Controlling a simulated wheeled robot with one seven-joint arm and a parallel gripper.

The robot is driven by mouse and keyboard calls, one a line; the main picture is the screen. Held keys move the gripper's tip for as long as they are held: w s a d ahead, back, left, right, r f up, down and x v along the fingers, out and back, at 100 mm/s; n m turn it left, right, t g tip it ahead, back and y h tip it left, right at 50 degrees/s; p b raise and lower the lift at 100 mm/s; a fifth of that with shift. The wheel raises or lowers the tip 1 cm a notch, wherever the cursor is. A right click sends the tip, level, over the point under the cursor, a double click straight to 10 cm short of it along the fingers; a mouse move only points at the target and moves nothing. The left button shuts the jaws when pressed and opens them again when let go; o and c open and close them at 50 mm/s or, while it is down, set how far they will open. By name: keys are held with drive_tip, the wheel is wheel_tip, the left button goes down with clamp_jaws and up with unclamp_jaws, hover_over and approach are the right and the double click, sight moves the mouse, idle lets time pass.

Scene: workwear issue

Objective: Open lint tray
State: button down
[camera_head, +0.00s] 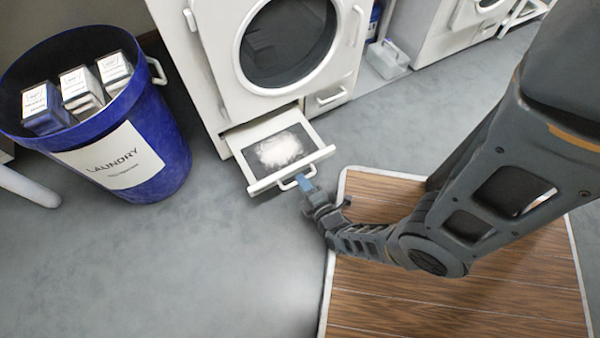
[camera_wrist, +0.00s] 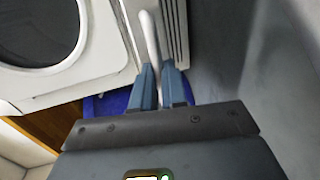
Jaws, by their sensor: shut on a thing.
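The lint tray (camera_head: 257,178) is a white drawer low in the front of the white dryer (camera_head: 217,88). It is pulled out, and a fluffy white clump of lint (camera_head: 279,149) lies inside it. My gripper (camera_head: 303,184) is shut on the tray's white handle (camera_head: 287,184) at the tray's front edge. In the wrist view, the blue fingers of my gripper (camera_wrist: 159,72) close around the white handle bar (camera_wrist: 150,35). The exact contact between fingertips and bar is small in the head view.
A blue laundry bin (camera_head: 172,150) holding several boxes stands on the left. A wood-topped surface with a white edge (camera_head: 470,300) lies below my arm at right. A small white-handled panel (camera_head: 328,101) is beside the tray. Grey floor in front of the tray is clear.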

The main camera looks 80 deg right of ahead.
drive_tip(key=shift+s+a, duration=0.4)
drive_tip(key=shift+s, duration=0.05)
drive_tip(key=c, duration=1.5)
unclamp_jaws()
drive_tip(key=shift+a, duration=0.1)
drive_tip(key=o, duration=0.3)
drive_tip(key=shift+w, duration=0.1)
drive_tip(key=shift+o, duration=0.2)
